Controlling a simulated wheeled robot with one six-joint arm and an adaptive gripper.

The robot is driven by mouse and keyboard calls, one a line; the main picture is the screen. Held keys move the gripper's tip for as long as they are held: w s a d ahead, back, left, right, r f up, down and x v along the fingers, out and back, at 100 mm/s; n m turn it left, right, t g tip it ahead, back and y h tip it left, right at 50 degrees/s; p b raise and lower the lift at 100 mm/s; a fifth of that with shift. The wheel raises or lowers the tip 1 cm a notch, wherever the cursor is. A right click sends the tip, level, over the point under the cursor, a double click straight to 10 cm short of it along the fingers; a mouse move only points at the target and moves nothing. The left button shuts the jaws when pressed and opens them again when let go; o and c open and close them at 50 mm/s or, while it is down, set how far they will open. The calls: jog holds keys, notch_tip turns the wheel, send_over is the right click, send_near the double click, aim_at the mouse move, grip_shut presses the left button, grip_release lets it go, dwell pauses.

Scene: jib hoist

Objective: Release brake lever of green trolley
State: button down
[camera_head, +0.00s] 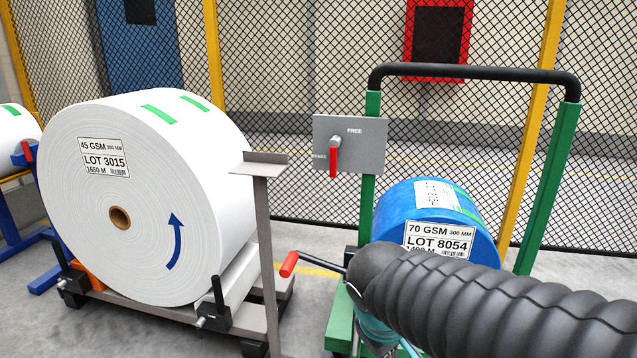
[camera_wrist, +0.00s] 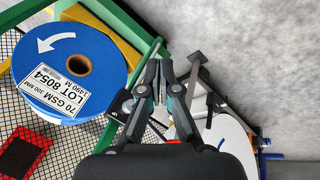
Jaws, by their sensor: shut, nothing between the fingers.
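The green trolley (camera_head: 551,180) stands at the right with a black handlebar and a blue roll, LOT 8054 (camera_head: 484,243). A grey plate (camera_head: 374,146) on its left post bears the words FREE and, left of the lever, a partly readable BRAKE. The red brake lever (camera_head: 333,160) hangs down from its pivot on this plate. My gripper is shut and empty in the wrist view (camera_wrist: 160,64). The blue roll (camera_wrist: 50,62) and a green frame bar (camera_wrist: 147,62) show beside it. In the head view my sleeved arm hides the trolley's lower right and most of the gripper.
A big white roll, LOT 3015 (camera_head: 150,200), sits on a low cart at the left. A grey post (camera_head: 265,250) rises from that cart. A red-handled crank (camera_head: 290,264) sticks out between the carts. A black mesh fence (camera_head: 290,110) stands behind.

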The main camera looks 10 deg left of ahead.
aim_at(334, 157)
jog(key=w+a+r+n+t+h+b, duration=0.1)
jog(key=w+a+r+n+t, duration=0.2)
jog(key=w+a, duration=0.5)
jog(key=w+a+r+n+t+h+b, duration=0.15)
jog(key=w+a+n+t, duration=0.25)
jog(key=a, duration=0.8)
jog(key=w+a+r+t, duration=0.2)
jog(key=r+t, duration=0.1)
jog(key=r, duration=0.4)
jog(key=w+a+r+t, duration=0.1)
jog(key=w+r+t, duration=0.1)
jog(key=r, duration=0.6)
jog(key=shift+a+m+t+h, duration=0.3)
jog(key=shift+a+t+h, duration=0.1)
jog(key=shift+t, duration=0.3)
jog(key=shift+w, duration=0.2)
jog(key=w+d, duration=0.1)
jog(key=w, duration=0.2)
jog(key=w+d, duration=0.2)
jog(key=w, duration=0.1)
jog(key=w+d, duration=0.2)
jog(key=w, duration=0.1)
jog(key=shift+w+d, duration=0.15)
jog(key=shift+w, duration=0.1)
jog(key=shift+d, duration=0.6)
